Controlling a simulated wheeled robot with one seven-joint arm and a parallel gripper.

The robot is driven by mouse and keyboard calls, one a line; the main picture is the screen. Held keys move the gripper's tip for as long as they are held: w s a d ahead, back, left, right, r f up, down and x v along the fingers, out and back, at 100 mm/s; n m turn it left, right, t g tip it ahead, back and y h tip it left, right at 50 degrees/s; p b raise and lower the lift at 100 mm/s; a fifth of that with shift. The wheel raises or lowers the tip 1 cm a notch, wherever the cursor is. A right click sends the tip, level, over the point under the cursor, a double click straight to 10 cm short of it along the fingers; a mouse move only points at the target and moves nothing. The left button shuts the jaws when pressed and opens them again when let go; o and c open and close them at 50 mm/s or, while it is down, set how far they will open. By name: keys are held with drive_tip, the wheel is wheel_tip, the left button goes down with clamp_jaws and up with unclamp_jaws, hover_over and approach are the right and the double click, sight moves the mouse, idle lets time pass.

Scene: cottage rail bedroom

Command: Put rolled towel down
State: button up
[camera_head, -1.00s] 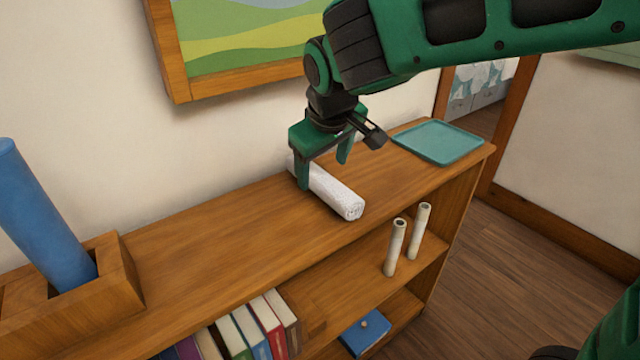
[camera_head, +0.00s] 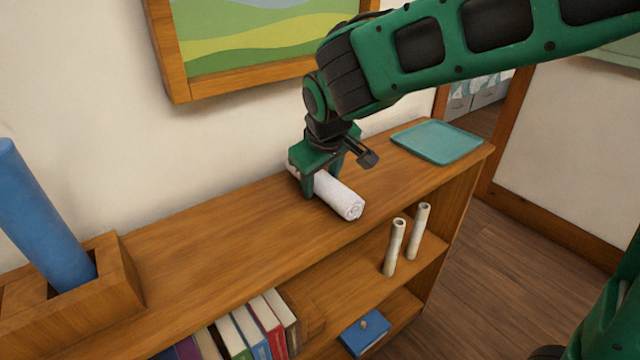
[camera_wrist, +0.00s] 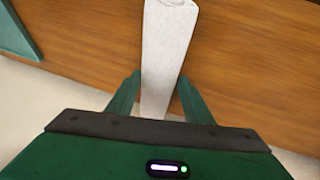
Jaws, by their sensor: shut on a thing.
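The rolled towel (camera_head: 340,197) is white and lies lengthwise on the wooden shelf top, its spiral end toward the front edge. My gripper (camera_head: 326,190) is lowered over the towel's rear part, with its green fingers on either side, shut on it. In the wrist view the towel (camera_wrist: 166,50) runs between the two fingers (camera_wrist: 157,95). The towel appears to rest on the shelf top; its underside is hidden.
A teal tray (camera_head: 438,141) lies on the shelf top to the right. A wooden box (camera_head: 75,300) with a blue cylinder (camera_head: 40,215) stands at left. The shelf top between box and towel is clear. Books (camera_head: 255,325) and two pale tubes (camera_head: 394,247) stand below. A framed picture (camera_head: 250,40) hangs behind.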

sight(320, 176)
drive_tip(key=shift+r, duration=0.15)
wheel_tip(320, 176, up, 4)
drive_tip(key=shift+a+r, duration=0.1)
drive_tip(key=s+a+r, duration=0.6)
drive_tip(key=s+a, duration=0.2)
drive_tip(key=shift+r, duration=0.25)
drive_tip(key=shift+s, duration=0.15)
